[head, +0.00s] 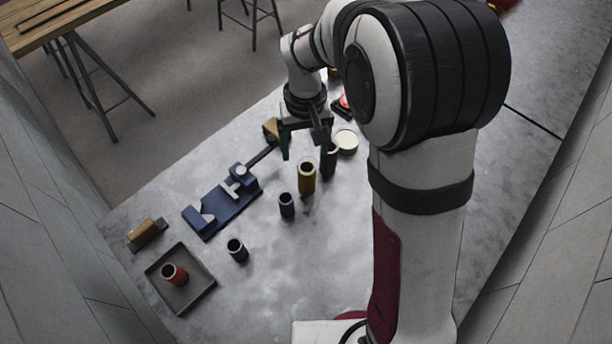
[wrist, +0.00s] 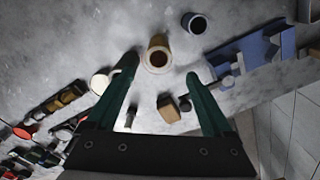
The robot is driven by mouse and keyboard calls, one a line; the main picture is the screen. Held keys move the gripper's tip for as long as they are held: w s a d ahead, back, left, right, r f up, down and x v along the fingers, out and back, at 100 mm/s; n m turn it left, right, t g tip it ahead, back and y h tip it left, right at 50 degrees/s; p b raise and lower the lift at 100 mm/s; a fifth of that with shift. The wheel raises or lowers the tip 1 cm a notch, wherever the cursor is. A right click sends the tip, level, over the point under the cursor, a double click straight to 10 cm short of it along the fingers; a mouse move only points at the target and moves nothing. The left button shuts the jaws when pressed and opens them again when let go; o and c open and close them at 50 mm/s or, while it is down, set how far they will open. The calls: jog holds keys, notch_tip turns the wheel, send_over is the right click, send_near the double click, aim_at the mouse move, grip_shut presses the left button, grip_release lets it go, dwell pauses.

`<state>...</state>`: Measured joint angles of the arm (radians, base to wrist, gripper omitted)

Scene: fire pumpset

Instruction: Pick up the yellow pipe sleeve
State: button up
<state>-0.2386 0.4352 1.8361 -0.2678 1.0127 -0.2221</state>
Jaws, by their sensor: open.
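The yellow pipe sleeve (head: 306,181) stands upright on the grey table in the head view, with its open end up. In the wrist view the sleeve (wrist: 158,42) shows just beyond and between the fingertips, its rim facing the camera. My gripper (head: 303,149) is open and empty, above the table and on the far side of the sleeve. Its two green fingers (wrist: 162,70) are spread wide in the wrist view. Neither finger visibly touches the sleeve.
A dark sleeve (head: 329,161) stands close to the yellow one, near a finger. A blue sleeve (head: 287,206) and a black sleeve (head: 237,250) stand nearer. A blue fixture (head: 215,213), a tray (head: 156,272) with a red sleeve (head: 173,273), and a pale disc (head: 347,139) lie around.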

aim_at(307, 176)
jog(key=f, duration=1.1)
jog(key=shift+s+d, duration=0.15)
jog(key=shift+s, duration=0.15)
grip_shut()
